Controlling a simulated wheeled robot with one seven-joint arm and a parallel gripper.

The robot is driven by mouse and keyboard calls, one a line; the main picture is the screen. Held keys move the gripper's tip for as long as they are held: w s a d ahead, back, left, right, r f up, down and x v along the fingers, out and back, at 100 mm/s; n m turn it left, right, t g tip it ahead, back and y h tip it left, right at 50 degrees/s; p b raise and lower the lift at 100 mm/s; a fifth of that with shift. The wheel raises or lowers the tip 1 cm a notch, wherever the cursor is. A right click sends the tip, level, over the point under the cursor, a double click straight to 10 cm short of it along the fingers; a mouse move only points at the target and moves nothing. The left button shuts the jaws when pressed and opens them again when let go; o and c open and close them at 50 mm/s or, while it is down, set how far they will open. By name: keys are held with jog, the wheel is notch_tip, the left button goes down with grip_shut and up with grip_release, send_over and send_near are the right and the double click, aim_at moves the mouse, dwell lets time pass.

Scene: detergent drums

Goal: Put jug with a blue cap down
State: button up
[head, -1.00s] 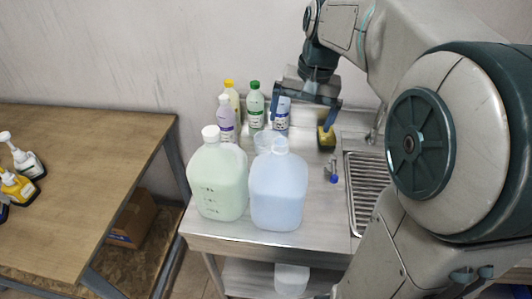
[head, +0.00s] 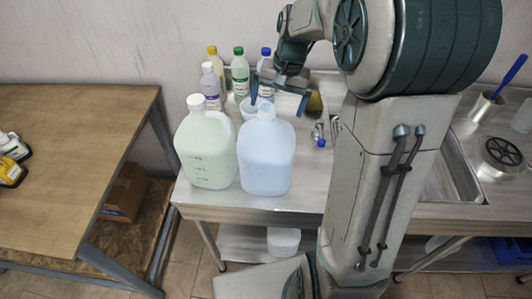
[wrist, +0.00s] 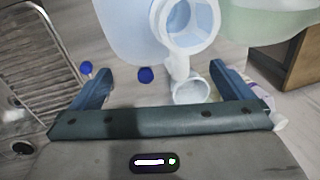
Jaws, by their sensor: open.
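A pale blue translucent jug (head: 266,160) stands upright on the metal counter (head: 300,200); its neck (wrist: 183,22) is at the top of the wrist view. I see no dark blue cap on it. A greenish jug (head: 207,150) with a white cap stands to its left. My gripper (head: 278,95) is open and empty, behind and above the pale blue jug's top. In the wrist view the jug's neck lies beyond the spread fingers (wrist: 160,70), with nothing held between them.
A clear cup (head: 247,106) stands behind the jugs. Several bottles, one blue-capped (head: 265,54), stand farther back. A small blue-ended item (head: 321,142) lies right of the jug. A sink (head: 452,175) and a wooden table (head: 70,150) flank the area.

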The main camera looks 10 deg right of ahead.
jog(key=f, duration=0.4)
jog(key=shift+w+a+p, duration=0.1)
jog(key=shift+a+p, duration=0.1)
jog(key=shift+p, duration=0.15)
grip_shut()
